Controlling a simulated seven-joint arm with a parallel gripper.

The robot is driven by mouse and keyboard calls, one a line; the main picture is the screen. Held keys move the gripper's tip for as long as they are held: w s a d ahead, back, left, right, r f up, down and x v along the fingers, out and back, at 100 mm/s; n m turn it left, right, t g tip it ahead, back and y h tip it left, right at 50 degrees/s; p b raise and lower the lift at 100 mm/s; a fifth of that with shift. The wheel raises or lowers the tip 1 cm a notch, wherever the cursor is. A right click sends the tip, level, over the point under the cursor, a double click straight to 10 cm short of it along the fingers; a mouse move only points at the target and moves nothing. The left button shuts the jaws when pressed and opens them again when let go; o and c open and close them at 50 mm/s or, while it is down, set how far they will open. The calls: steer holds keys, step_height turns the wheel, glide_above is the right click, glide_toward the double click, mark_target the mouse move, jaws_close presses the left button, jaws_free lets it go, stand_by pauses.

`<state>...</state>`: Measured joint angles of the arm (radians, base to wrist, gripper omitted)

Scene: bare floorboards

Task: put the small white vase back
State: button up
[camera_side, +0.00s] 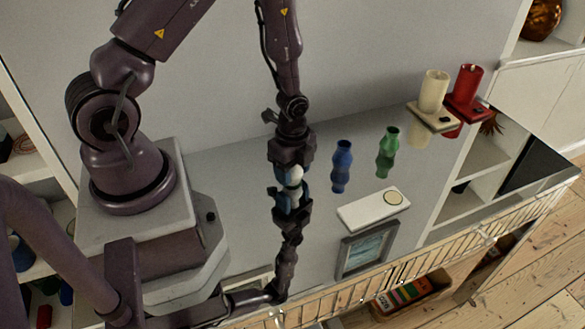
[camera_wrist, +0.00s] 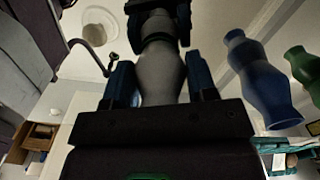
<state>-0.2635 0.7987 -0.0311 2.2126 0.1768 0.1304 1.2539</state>
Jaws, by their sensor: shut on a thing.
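The small white vase (camera_side: 295,175) is between the fingers of my gripper (camera_side: 290,179), which is shut on it. In the wrist view the vase (camera_wrist: 162,76) looks grey-white and upright, with a dark blue finger on each side of it. It is low over the glossy top; I cannot tell whether its base touches. A white slab (camera_side: 365,211) with a round ring marked near its right end lies to the right of my gripper. Nothing stands on the slab.
A blue vase (camera_side: 341,160) and a green vase (camera_side: 389,145) stand right of my gripper. A cream candle (camera_side: 433,92) and a red candle (camera_side: 467,84) are farther right. A framed picture (camera_side: 367,250) is near the front rail. The shiny top (camera_side: 240,180) mirrors my arm.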

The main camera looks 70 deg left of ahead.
steer(key=shift+f, duration=0.15)
steer(key=o, duration=1)
step_height(320, 180, up, 12)
steer(key=shift+r, duration=0.1)
steer(key=shift+s+d+r+n+t, duration=1.05)
steer(key=shift+s+r+n, duration=0.9)
steer(key=shift+r, duration=1.65)
steer(key=shift+s+d+r+n+t, duration=0.8)
steer(key=shift+s+d+r+n, duration=0.5)
steer(key=shift+r+n, duration=1.85)
steer(key=shift+s+d+r+n+t, duration=1.05)
steer(key=shift+s+r+n, duration=0.6)
steer(key=shift+r, duration=2.45)
steer(key=shift+w+d, duration=0.1)
